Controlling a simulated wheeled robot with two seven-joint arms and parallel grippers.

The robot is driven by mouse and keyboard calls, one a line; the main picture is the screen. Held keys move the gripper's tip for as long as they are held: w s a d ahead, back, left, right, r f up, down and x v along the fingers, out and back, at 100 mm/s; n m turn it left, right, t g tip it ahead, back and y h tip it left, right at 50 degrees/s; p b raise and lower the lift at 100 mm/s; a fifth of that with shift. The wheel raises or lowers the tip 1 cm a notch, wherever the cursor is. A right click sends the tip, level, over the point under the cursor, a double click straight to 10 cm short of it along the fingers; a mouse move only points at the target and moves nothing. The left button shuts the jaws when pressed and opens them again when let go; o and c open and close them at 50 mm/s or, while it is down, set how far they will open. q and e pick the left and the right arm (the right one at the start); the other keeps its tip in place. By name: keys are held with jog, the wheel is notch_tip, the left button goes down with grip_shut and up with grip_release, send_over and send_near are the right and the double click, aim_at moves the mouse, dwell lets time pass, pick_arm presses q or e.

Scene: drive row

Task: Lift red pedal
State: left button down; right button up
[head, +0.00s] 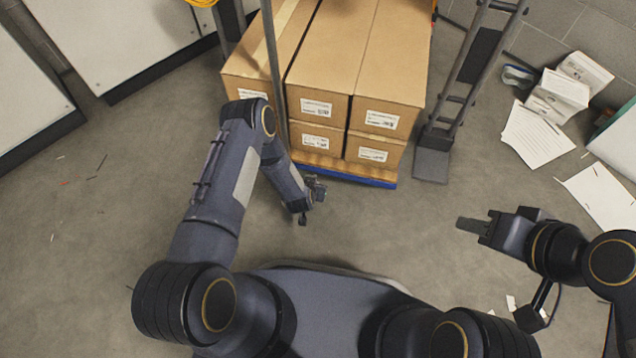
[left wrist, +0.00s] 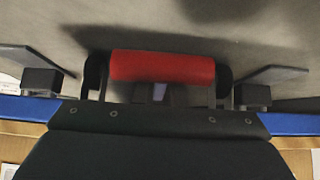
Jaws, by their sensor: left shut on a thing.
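The red pedal (left wrist: 162,66) is a red cylinder lying crosswise in the upper middle of the left wrist view. Dark parts sit at both its ends. My left gripper (head: 312,198) is low in front of the stacked boxes, near the blue front edge of their base. It is shut on the pedal. In the head view the pedal does not show. My right gripper (head: 474,227) is held out over bare floor to the right, away from the pedal. Its fingers overlap, so its opening cannot be judged.
Cardboard boxes (head: 377,80) are stacked on a blue-edged base (head: 345,174). A dark hand truck (head: 432,164) stands right of them. Papers (head: 536,135) lie on the floor at right. White cabinets (head: 115,40) stand at left. Floor is clear between the hand truck and my right gripper.

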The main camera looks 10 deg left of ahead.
pick_arm(q)
jog(key=shift+s+a+r+g, duration=0.1)
jog(key=shift+s+g, duration=0.05)
jog(key=shift+g, duration=0.45)
grip_release()
jog(key=shift+w+r, duration=0.1)
jog(key=shift+w, duration=0.1)
dwell(0.4)
jog(key=shift+s+r+p, duration=0.15)
jog(key=shift+r+p, duration=0.25)
jog(key=p+v, duration=0.3)
jog(key=v, duration=0.4)
